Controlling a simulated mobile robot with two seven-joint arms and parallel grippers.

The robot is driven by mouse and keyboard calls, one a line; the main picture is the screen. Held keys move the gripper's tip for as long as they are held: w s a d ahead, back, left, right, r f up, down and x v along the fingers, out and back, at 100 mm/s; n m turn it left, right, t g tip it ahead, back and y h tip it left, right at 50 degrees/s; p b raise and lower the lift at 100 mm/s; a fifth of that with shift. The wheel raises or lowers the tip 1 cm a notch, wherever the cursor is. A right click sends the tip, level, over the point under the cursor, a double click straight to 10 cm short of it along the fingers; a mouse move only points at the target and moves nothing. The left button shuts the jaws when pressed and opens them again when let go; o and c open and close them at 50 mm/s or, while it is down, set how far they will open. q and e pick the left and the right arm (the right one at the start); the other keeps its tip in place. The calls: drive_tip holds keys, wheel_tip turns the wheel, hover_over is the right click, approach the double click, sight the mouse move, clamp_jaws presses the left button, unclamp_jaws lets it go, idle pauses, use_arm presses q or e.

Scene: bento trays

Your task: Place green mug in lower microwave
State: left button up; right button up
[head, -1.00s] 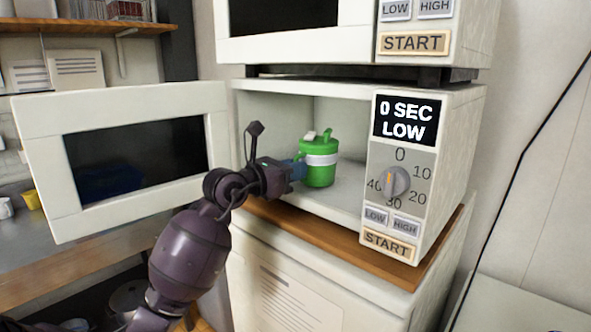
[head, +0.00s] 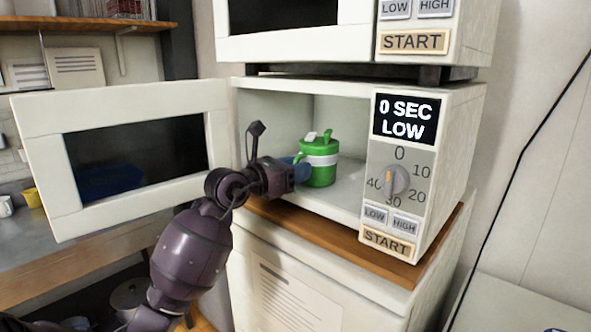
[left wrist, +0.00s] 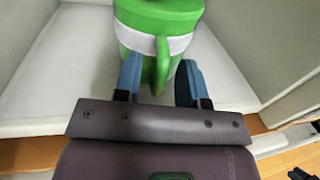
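The green mug (head: 320,171), with a white band and a green lid, stands upright on the floor of the lower microwave (head: 350,197), near the opening. The microwave's door (head: 40,160) is swung open to the left. My left gripper (head: 301,167) reaches in at the mug's handle side. In the left wrist view, its two blue fingers (left wrist: 160,84) are spread on either side of the handle of the mug (left wrist: 160,18), with a gap on each side. The mug's far side is hidden.
The upper microwave (head: 350,45) sits just above. The control panel (head: 392,215) reads 0 SEC LOW and bounds the opening on the right. The wooden shelf edge (head: 330,240) runs below. The cavity floor right of the mug is free.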

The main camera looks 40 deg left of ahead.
use_arm(q)
drive_tip(key=b+v, duration=0.2)
drive_tip(key=v, duration=0.9)
drive_tip(key=s+d+f+n+g+y, duration=0.1)
drive_tip(key=s+d+f+n+y, duration=0.15)
drive_tip(key=f+n, duration=0.95)
drive_tip(key=s+d+f+n+y, duration=0.2)
drive_tip(key=s+d+f+n, duration=0.15)
drive_tip(key=f+n, duration=0.85)
drive_tip(key=s+d+f+n+g+y, duration=0.1)
drive_tip(key=s+d+f+n+y, duration=0.15)
drive_tip(key=f+n, duration=0.95)
drive_tip(key=s+d+f+n+g+h, duration=0.1)
drive_tip(key=s+d+f+g, duration=0.1)
drive_tip(key=f, duration=0.3)
drive_tip(key=s+d+f+n+g+h, duration=0.1)
drive_tip(key=s+d+f, duration=0.3)
drive_tip(key=s+f, duration=0.1)
drive_tip(key=shift+d+f+g, duration=0.35)
drive_tip(key=shift+f+g, duration=0.05)
drive_tip(key=shift+f, duration=0.2)
drive_tip(key=shift+w, duration=0.1)
drive_tip(key=shift+a, duration=0.1)
